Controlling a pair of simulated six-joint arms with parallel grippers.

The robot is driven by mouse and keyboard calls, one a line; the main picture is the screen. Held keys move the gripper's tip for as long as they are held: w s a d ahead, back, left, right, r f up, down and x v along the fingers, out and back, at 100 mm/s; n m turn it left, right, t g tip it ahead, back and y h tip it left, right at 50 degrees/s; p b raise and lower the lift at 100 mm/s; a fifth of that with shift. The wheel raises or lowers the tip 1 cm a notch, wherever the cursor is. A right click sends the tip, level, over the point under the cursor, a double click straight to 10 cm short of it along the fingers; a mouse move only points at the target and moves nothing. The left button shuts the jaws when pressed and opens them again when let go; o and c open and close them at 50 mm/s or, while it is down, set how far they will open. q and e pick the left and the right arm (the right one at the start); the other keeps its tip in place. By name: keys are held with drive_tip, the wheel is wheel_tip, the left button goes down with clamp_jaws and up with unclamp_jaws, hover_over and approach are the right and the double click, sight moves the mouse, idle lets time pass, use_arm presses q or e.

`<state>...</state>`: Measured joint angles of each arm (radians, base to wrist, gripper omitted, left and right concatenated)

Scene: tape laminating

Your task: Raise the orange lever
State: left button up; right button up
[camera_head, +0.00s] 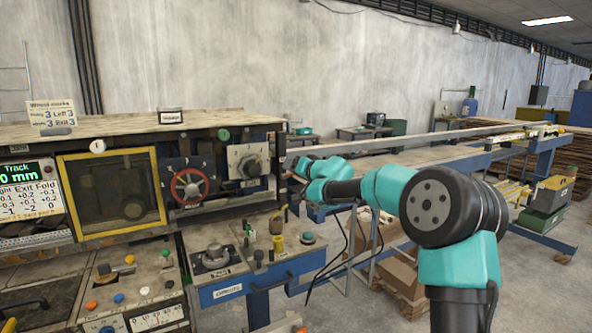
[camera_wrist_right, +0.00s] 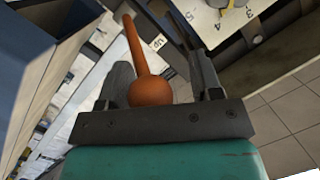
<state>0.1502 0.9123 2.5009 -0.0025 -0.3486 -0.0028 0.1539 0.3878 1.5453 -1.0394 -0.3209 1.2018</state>
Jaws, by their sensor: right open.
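The orange lever (camera_wrist_right: 134,45) shows in the right wrist view as a slanted rod ending in a round orange knob (camera_wrist_right: 150,91). My right gripper (camera_wrist_right: 165,78) is open, with one finger on each side of the knob and the knob close to the palm. Whether either finger touches the knob, I cannot tell. In the head view my right arm reaches left to the machine's right end. The gripper and lever are too small and covered there to make out clearly. My left gripper is in neither view.
The machine front carries a red handwheel (camera_head: 190,186), a grey dial panel (camera_head: 249,163) and a yellow-framed window (camera_head: 112,192). Several knobs, including a yellow one (camera_head: 278,244), stand up from the lower console near my arm. A label reading "Up" (camera_wrist_right: 158,42) is beside the lever.

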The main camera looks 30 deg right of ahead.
drive_tip(key=shift+a, duration=0.1)
drive_tip(key=shift+s+d+r, duration=0.25)
drive_tip(key=shift+s+r, duration=0.4)
drive_tip(key=shift+s, duration=0.2)
drive_tip(key=shift+s+d+r, duration=0.2)
drive_tip(key=shift+s+r, duration=0.45)
drive_tip(key=shift+s, duration=0.15)
drive_tip(key=s+d+r, duration=0.2)
drive_tip(key=s+r, duration=0.7)
drive_tip(key=s, duration=0.3)
drive_tip(key=shift+s+d+r, duration=0.15)
drive_tip(key=shift+d, duration=0.25)
idle(0.7)
drive_tip(key=shift+s, duration=0.15)
drive_tip(key=v, duration=1.7)
drive_tip(key=shift+d, duration=0.1)
